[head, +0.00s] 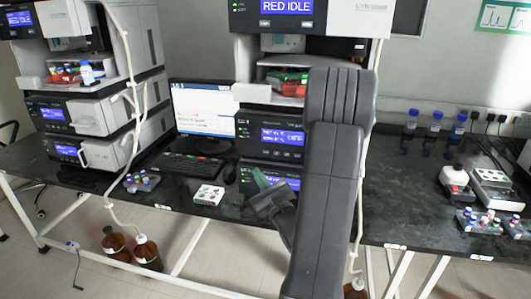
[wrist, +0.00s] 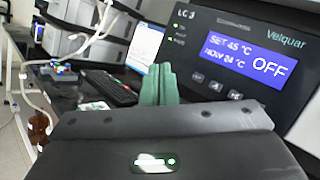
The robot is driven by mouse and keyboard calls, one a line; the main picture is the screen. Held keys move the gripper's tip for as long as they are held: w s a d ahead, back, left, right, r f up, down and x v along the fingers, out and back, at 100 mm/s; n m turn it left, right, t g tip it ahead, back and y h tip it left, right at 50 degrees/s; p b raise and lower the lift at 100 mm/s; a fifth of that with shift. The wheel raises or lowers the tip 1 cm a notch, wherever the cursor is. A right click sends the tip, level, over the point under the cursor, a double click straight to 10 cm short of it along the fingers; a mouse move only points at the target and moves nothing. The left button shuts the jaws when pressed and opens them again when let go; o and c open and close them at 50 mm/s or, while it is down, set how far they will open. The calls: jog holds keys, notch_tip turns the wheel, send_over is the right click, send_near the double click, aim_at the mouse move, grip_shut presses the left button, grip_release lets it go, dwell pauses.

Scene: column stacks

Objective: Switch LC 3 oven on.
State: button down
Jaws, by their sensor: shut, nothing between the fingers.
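The LC 3 oven panel (wrist: 236,30) fills the upper right of the wrist view. Its blue display (wrist: 250,55) reads SET 45 °C, NOW 24 °C and OFF. A row of small buttons (wrist: 215,86) runs below the display. My gripper (wrist: 160,84) has green fingers, shut together and empty, left of the buttons. In the head view my gripper (head: 262,180) is in front of the lower modules of the middle stack, partly covering the lowest one (head: 250,172). Whether the fingertips touch the panel cannot be told.
A monitor (head: 204,108) and keyboard (head: 185,166) stand left of the middle stack. A small white box (head: 208,195) lies near the bench edge. A vial rack (head: 141,183) is farther left. Blue-capped bottles (head: 435,122) stand on the right bench.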

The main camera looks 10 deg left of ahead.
jog(key=p, duration=0.2)
send_near(260, 148)
jog(key=shift+w+a+r, duration=0.4)
jog(key=shift+w+a, duration=0.15)
jog(key=shift+a, duration=0.25)
jog(key=shift+w+a+r, duration=0.35)
jog(key=shift+w+a, duration=0.15)
jog(key=shift+a, duration=0.35)
jog(key=shift+w, duration=0.1)
dwell(0.9)
jog(key=shift+w+b, duration=0.3)
jog(key=shift+b, duration=0.05)
jog(key=shift+w, duration=0.4)
dwell(0.5)
jog(key=shift+s+b, duration=0.15)
jog(key=shift+b, duration=0.15)
jog(key=shift+s+b, duration=0.35)
jog(key=shift+s, duration=0.35)
